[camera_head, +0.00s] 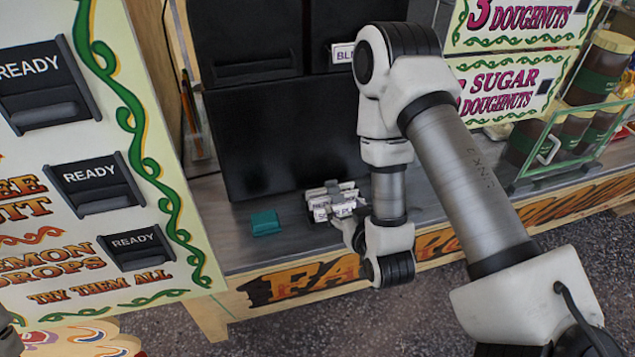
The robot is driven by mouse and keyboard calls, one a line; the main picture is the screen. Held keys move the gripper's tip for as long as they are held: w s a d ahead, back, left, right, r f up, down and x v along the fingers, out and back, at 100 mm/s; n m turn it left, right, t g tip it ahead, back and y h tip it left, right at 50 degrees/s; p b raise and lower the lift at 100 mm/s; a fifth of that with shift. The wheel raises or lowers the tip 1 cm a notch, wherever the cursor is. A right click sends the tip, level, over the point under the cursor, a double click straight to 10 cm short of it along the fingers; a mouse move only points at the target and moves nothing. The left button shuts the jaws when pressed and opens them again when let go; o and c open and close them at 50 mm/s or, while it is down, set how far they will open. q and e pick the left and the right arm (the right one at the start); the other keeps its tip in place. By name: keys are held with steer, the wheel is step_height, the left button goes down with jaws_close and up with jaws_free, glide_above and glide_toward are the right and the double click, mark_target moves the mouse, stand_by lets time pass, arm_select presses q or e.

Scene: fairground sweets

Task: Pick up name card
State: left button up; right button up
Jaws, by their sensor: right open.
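White name cards (322,214) with dark print stand in a small cluster on the grey counter, in front of the black cabinet. The print is too small to read fully. My right arm comes in from the right, and its gripper (345,217) is low at the right side of the cards. The gripper is open; its fingers are partly hidden by my own wrist and the cards, so I cannot tell whether they touch a card.
A teal block (265,222) lies on the counter left of the cards. The black cabinet (268,135) rises close behind, with a white label (342,53) on it. Brown jars (598,68) stand at the far right. A painted sign panel (85,150) borders the left.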

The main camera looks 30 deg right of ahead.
mark_target(338, 196)
steer(key=d+f+b, duration=0.1)
steer(key=b, duration=0.2)
steer(key=shift+d+f, duration=0.3)
steer(key=shift+w+d+r, duration=0.1)
steer(key=shift+w+d, duration=0.05)
steer(key=shift+w, duration=0.05)
steer(key=x, duration=0.1)
steer(key=p+x, duration=0.1)
steer(key=x, duration=0.1)
steer(key=a+x, duration=0.1)
steer(key=x, duration=0.1)
steer(key=shift+w+r+p, duration=0.2)
steer(key=shift+w+p, duration=0.15)
steer(key=shift+p, duration=0.05)
steer(key=shift+d+f, duration=0.1)
steer(key=shift+d, duration=0.1)
arm_select(q)
steer(key=shift+s+d+f, duration=0.15)
steer(key=shift+s+f, duration=0.1)
steer(key=shift+f, duration=0.25)
steer(key=shift+s+d+f, duration=0.15)
steer(key=shift+s+f, duration=0.05)
steer(key=shift+f, duration=0.3)
arm_select(e)
steer(key=c, duration=1)
